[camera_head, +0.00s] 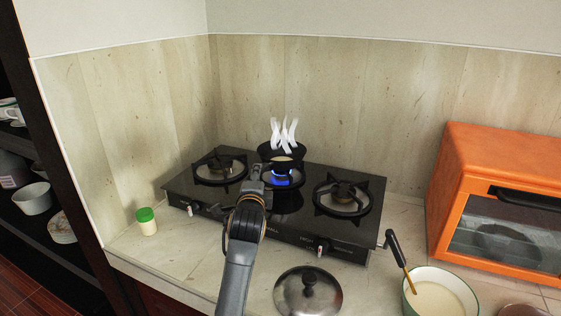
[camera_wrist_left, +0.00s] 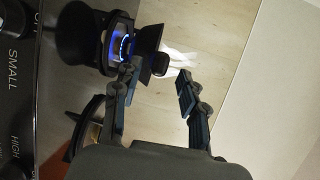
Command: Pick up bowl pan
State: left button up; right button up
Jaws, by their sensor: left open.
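The small black bowl pan (camera_head: 281,153) sits over the lit middle burner of the stove, with pale liquid inside and white steam above it. In the left wrist view the pan (camera_wrist_left: 147,38) appears sideways, and the end of its dark handle (camera_wrist_left: 160,65) points toward my gripper. My left gripper (camera_wrist_left: 156,74) is open, with its fingertips on either side of the handle end and no clear contact. In the head view my left gripper (camera_head: 257,173) is just in front of the pan and hides its handle. My right gripper is not in view.
The black stove (camera_head: 280,222) has a blue flame (camera_head: 280,180) under the pan. A metal lid (camera_head: 307,292), a bowl of batter (camera_head: 436,298) with a ladle (camera_head: 398,256), a green-capped jar (camera_head: 147,221) and an orange oven (camera_head: 500,200) surround it. Walls stand behind.

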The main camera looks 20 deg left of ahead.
pick_arm(q)
jog(key=x, duration=0.3)
jog(key=p+x, duration=0.1)
jog(key=shift+w+f, duration=0.35)
jog(key=shift+w, duration=0.05)
grip_shut()
jog(key=shift+r, duration=0.2)
